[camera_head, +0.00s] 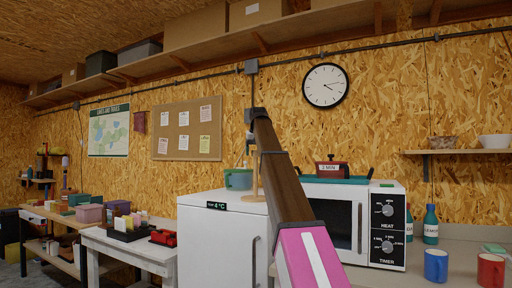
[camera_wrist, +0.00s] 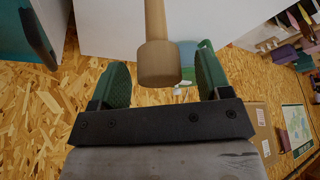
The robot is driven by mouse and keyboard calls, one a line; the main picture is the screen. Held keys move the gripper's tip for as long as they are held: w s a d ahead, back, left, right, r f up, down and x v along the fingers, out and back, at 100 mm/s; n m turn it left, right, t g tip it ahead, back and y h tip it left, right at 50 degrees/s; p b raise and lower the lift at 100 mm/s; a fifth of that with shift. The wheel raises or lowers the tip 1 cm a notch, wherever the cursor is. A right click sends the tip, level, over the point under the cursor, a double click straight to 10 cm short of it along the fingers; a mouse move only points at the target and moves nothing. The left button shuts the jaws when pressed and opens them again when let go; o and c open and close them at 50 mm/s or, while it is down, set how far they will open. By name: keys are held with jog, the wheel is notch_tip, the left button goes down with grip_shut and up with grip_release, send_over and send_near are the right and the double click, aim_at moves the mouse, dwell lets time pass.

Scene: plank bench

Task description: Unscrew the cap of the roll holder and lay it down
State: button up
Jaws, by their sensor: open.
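The wooden roll holder (camera_head: 255,182) stands upright on top of the white fridge (camera_head: 222,240), partly hidden behind my arm in the head view. In the wrist view, which is turned upside down, its thin post (camera_wrist: 155,18) ends in a wider wooden cap (camera_wrist: 158,66). My gripper (camera_wrist: 159,58) is open, with one green finger on each side of the cap. Gaps show between the cap and both fingers. In the head view the cap and my fingers are too small and covered to make out clearly.
To the right is a white microwave (camera_head: 339,214) with a red pot (camera_head: 331,170) on top. Mugs and bottles stand farther right. A corkboard (camera_head: 187,129) hangs on the wall behind.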

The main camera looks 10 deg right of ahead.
jog(key=c, duration=1.1)
jog(key=shift+n+y, duration=0.6)
jog(key=shift+n, duration=0.9)
jog(key=shift+n+y, duration=0.4)
jog(key=shift+n, duration=0.8)
jog(key=shift+g, duration=0.3)
jog(key=shift+n+g+y, duration=0.3)
jog(key=shift+n+y, duration=0.2)
jog(key=shift+n, duration=1.2)
jog(key=shift+n+g+y, duration=0.4)
jog(key=shift+n, duration=1)
